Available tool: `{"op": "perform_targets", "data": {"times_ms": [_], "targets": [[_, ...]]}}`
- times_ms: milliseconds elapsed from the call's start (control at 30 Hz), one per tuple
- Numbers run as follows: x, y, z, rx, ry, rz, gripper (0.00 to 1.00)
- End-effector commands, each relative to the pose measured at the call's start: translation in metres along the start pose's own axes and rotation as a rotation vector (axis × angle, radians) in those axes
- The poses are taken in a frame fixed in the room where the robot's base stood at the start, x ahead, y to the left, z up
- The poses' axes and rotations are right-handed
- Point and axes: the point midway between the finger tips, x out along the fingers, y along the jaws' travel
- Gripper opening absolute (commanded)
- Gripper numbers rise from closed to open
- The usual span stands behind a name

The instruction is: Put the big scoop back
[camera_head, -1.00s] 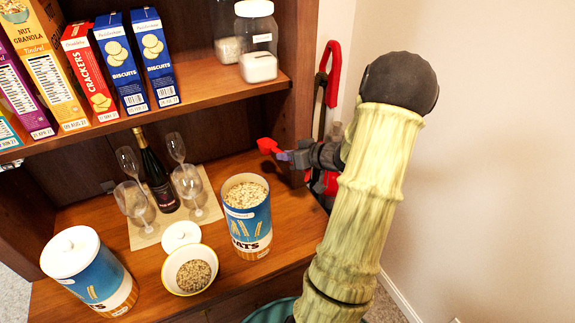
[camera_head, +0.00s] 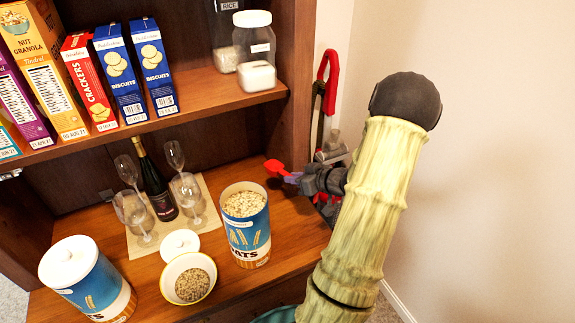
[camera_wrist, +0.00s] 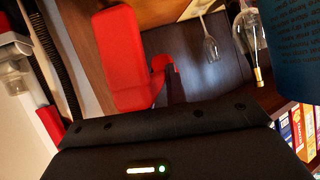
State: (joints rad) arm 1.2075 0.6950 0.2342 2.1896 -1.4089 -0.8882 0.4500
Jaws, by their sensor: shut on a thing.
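My gripper (camera_head: 306,182) is at the right edge of the hutch, just above the lower board and right of the open oats tub (camera_head: 262,236). It is shut on a small item; a red piece (camera_head: 274,166) with a purple part behind it sticks out to the left, and I take it for the scoop, though its shape is unclear. In the wrist view a large flat red piece (camera_wrist: 125,60) shows beyond the black gripper body. The tub is full of oats, and its rim is uncovered. A white lid (camera_head: 180,242) lies beside a bowl of grain (camera_head: 168,290).
A lidded oats tub (camera_head: 75,280) stands at front left. Wine glasses (camera_head: 130,212) and a dark bottle (camera_head: 158,190) stand on a mat. Cereal boxes (camera_head: 118,70) and jars (camera_head: 254,38) fill the upper shelf. A red-handled tool (camera_head: 328,82) stands right of the hutch, near my arm.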

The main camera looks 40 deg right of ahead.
Motion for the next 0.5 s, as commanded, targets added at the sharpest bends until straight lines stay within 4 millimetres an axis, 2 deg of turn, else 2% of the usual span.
{"op": "perform_targets", "data": {"times_ms": [100, 233, 333, 500], "targets": [[-0.006, 0.004, 0.031, -0.043, -0.005, 0.016, 0.0], [-0.012, 0.005, 0.057, -0.096, -0.008, 0.033, 0.0], [-0.014, 0.005, 0.068, -0.123, -0.011, 0.041, 0.0], [-0.015, 0.005, 0.072, -0.139, -0.012, 0.045, 0.0]]}}
